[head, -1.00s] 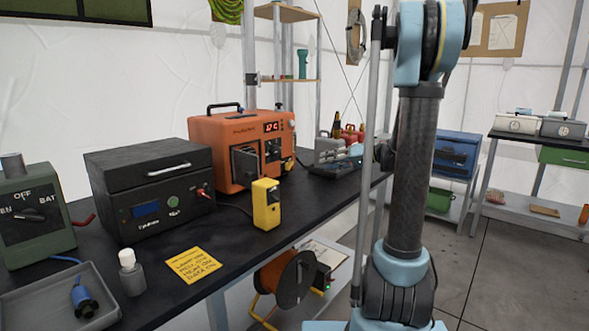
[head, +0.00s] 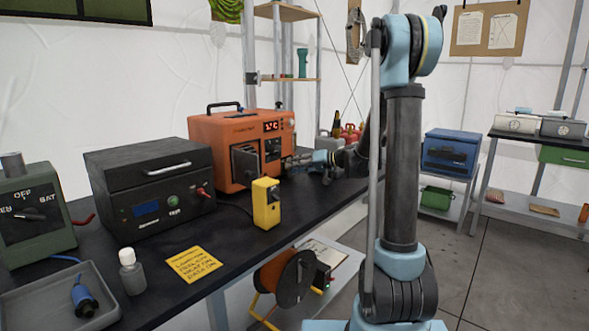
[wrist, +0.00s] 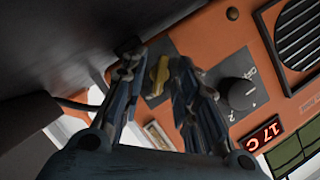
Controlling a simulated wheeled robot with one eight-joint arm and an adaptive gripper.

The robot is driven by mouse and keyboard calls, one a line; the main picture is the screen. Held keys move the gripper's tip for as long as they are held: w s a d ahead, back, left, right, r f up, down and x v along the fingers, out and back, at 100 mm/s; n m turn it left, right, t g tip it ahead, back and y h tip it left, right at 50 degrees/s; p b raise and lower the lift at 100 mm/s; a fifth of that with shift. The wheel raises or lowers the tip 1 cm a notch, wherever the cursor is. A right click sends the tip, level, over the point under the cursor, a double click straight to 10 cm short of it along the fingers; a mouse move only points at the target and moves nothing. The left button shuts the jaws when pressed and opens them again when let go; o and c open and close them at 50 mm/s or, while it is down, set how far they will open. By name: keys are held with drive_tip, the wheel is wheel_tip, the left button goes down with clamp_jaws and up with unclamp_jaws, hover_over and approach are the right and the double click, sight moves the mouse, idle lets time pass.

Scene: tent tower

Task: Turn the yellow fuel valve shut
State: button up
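The orange heater (head: 228,150) stands on the black bench, its display lit. The yellow fuel valve (wrist: 158,76) shows in the wrist view as a small elongated handle on a grey plate of the orange panel. My gripper (wrist: 155,68) is open, with one finger on each side of the valve handle. A gap seems to show beside the handle; I cannot tell whether either finger touches it. In the head view my gripper (head: 300,160) reaches in from the right to the heater's front. The valve cannot be made out there.
A black knob (wrist: 241,94) sits right of the valve in the wrist view. A grey flap (head: 247,163) stands open on the heater's front. A yellow meter (head: 266,203) stands before it. A black case (head: 148,185) is to the left. Red cans (head: 350,134) stand behind my arm.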

drive_tip(key=shift+w+a+f, duration=0.1)
drive_tip(key=shift+a, duration=0.25)
drive_tip(key=shift+c, duration=0.3)
clamp_jaws()
